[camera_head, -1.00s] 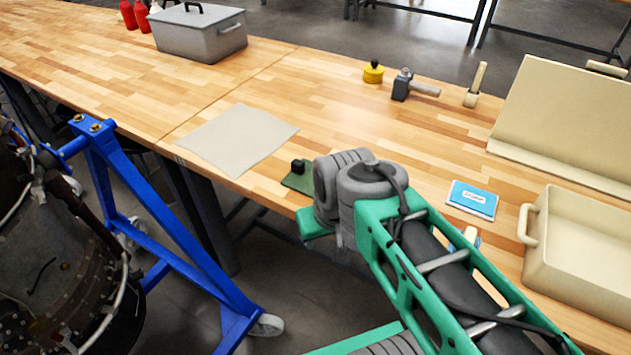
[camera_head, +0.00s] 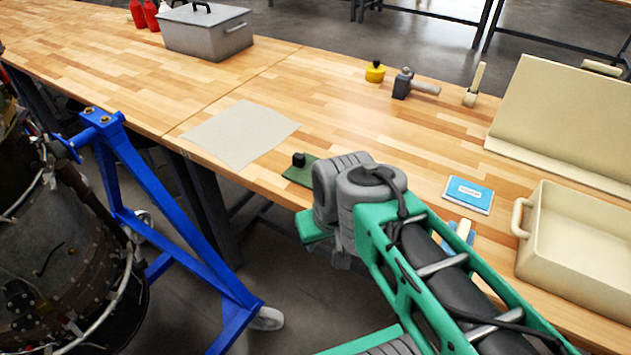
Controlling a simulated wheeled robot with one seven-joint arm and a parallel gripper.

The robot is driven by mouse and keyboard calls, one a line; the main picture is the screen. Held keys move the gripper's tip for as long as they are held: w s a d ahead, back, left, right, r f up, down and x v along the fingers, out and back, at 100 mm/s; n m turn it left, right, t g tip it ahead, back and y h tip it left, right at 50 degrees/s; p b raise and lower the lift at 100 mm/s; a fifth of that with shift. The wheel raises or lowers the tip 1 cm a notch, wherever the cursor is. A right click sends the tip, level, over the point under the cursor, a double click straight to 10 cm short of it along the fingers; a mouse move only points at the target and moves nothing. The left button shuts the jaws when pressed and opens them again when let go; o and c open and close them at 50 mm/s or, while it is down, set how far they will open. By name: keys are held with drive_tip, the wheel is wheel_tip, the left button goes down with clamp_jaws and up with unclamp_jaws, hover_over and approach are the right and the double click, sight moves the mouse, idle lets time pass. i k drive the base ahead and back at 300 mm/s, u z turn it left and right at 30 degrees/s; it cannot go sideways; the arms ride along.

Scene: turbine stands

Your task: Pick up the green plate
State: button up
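The green plate (camera_head: 299,174) lies on the wooden workbench near its front edge, with a small black block-like handle (camera_head: 299,159) on it. Its right part is hidden behind my arm. My green and grey arm reaches in from the lower right. Its wrist is just right of the plate and in front of the bench edge. My gripper's fingers are not clearly visible; a small grey part shows below the wrist, and the rest is hidden by the arm.
A grey cloth or sheet (camera_head: 240,134) lies left of the plate. A blue booklet (camera_head: 468,194) and a beige bin (camera_head: 578,245) are on the right. A blue stand (camera_head: 165,235) holding an engine is at the left. A hammer (camera_head: 414,86) and a yellow container (camera_head: 375,72) stand farther back.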

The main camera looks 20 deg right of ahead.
sight(298, 172)
drive_tip(key=k, duration=0.1)
drive_tip(key=u, duration=1.7)
drive_tip(key=i, duration=0.5)
drive_tip(key=z, duration=0.05)
